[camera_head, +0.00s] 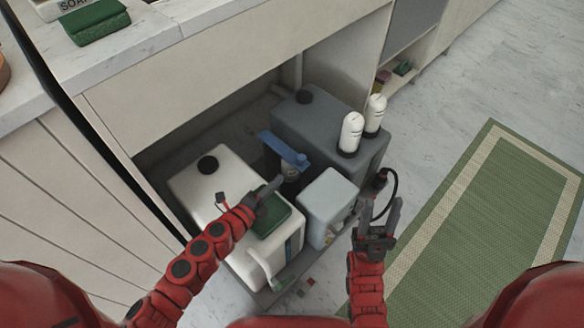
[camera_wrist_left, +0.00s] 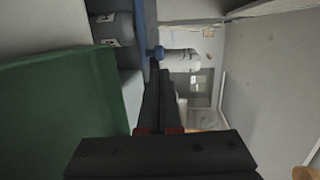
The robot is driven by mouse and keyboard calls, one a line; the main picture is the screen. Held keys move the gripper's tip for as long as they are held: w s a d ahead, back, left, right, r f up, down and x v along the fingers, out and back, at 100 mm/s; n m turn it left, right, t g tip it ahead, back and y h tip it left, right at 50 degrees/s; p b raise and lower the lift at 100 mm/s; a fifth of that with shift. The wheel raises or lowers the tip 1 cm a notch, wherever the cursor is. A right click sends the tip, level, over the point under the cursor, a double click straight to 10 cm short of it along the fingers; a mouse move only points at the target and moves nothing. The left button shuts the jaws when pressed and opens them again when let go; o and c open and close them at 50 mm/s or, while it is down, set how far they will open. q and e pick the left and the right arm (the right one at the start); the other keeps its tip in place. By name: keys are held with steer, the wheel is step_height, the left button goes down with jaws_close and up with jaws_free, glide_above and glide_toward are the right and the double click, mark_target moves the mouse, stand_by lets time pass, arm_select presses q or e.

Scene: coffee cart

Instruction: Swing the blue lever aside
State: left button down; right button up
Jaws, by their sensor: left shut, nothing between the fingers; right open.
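The blue lever (camera_head: 283,149) is a flat blue bar on top of a small upright fitting between the white tank and the grey tank. In the left wrist view the lever (camera_wrist_left: 150,30) is a blue strip running down from the top, ending near a round blue knob. My left gripper (camera_head: 277,183) is shut and empty, its fingertips close to the lever's fitting. In the left wrist view its fingers (camera_wrist_left: 160,70) point at the lever; whether they touch it I cannot tell. My right gripper (camera_head: 378,215) is open and empty, right of the small grey-blue box.
A white tank (camera_head: 205,190) with a black cap and a green block (camera_head: 271,222) lies under my left gripper. A grey tank (camera_head: 310,120), white bottles (camera_head: 351,134) and a grey-blue box (camera_head: 327,200) crowd the cabinet. A green mat (camera_head: 470,230) covers the floor at right.

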mark_target(298, 161)
arm_select(q)
steer(key=b+x, duration=0.1)
steer(key=x, duration=0.6)
steer(key=shift+w+f, duration=0.1)
steer(key=shift+w, duration=0.05)
steer(key=shift+w+d, duration=0.3)
steer(key=shift+w, duration=0.05)
